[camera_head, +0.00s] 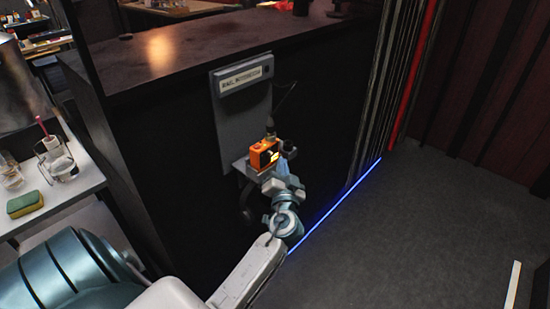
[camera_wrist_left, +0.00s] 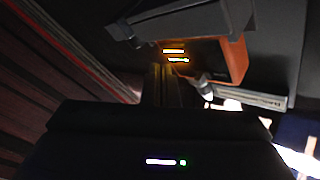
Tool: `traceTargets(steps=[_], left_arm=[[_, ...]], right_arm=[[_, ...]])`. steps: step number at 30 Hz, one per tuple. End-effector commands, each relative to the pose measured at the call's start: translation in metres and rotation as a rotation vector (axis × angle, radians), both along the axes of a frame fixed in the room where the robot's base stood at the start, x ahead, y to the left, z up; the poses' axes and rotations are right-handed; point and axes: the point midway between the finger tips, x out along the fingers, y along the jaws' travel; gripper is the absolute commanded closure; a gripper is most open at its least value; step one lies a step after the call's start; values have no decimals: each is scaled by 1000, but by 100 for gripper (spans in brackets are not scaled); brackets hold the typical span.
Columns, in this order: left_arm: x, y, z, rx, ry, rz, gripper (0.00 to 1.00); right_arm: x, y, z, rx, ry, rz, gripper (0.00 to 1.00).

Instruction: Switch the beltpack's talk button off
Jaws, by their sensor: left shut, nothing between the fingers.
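The beltpack (camera_head: 262,152) is a small orange box on a grey shelf on the dark counter front, in the middle of the head view. The talk button is not clearly distinguishable. My right gripper is out of view.
A grey backing plate (camera_head: 243,113) with a labelled box (camera_head: 246,77) rises above the shelf. A cable runs up from the beltpack. A side table (camera_head: 75,196) at left holds glasses and a sponge (camera_head: 25,203). Open floor (camera_head: 420,230) lies to the right.

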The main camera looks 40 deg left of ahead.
Motion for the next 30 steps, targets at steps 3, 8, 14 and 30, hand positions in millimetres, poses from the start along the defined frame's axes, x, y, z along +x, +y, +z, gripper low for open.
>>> traceTargets(steps=[3, 8, 14, 30], left_arm=[[0, 0, 0, 0, 0, 0, 100], [0, 0, 0, 0, 0, 0, 100], [0, 0, 0, 0, 0, 0, 100], [1, 9, 0, 0, 0, 0, 100]], right_arm=[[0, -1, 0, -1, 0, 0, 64], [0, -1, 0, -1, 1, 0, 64], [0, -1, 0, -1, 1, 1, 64], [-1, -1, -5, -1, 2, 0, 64]])
